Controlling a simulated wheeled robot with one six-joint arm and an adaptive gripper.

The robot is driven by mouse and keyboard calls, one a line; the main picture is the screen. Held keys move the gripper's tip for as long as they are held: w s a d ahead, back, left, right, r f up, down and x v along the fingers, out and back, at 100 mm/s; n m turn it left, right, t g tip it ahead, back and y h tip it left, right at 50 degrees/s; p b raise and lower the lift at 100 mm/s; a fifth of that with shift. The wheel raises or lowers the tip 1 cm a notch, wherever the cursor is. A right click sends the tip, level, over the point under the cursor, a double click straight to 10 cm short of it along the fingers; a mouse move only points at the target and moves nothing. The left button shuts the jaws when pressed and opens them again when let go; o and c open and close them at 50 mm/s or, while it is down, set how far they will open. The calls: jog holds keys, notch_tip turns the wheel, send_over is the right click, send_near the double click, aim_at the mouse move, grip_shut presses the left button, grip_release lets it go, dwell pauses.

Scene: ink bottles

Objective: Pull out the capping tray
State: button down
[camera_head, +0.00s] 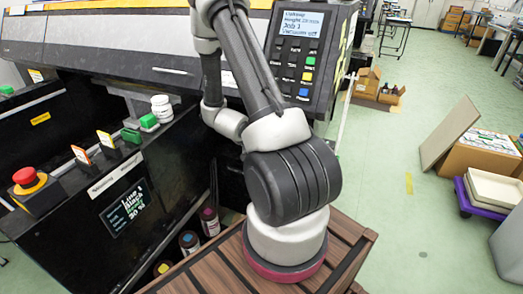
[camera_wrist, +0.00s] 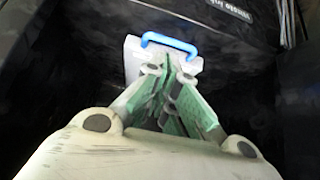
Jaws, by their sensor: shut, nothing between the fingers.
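In the wrist view, a pale grey-white block or plate (camera_wrist: 132,58) with a blue arched handle (camera_wrist: 172,40) lies ahead inside a dark recess. It looks like the capping tray's front, but I cannot be sure. My gripper (camera_wrist: 170,74) has green-padded fingers and is shut with nothing between them. Its tips point at the plate, just below the handle in the picture; I cannot tell whether they touch it. The fingers hide part of the plate. In the head view, the gripper and the tray are hidden behind my arm and the machine.
Dark machine walls (camera_wrist: 70,75) surround the gripper on both sides. The printer's control panel (camera_head: 297,58) stands beside my arm. A red stop button (camera_head: 26,178) sits at left. Several ink bottles (camera_head: 209,222) stand low by the machine.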

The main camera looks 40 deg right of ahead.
jog(key=shift+h, duration=0.3)
jog(key=x, duration=1)
jog(key=shift+d+r, duration=0.3)
jog(key=shift+d, duration=0.1)
jog(key=shift+s, duration=0.1)
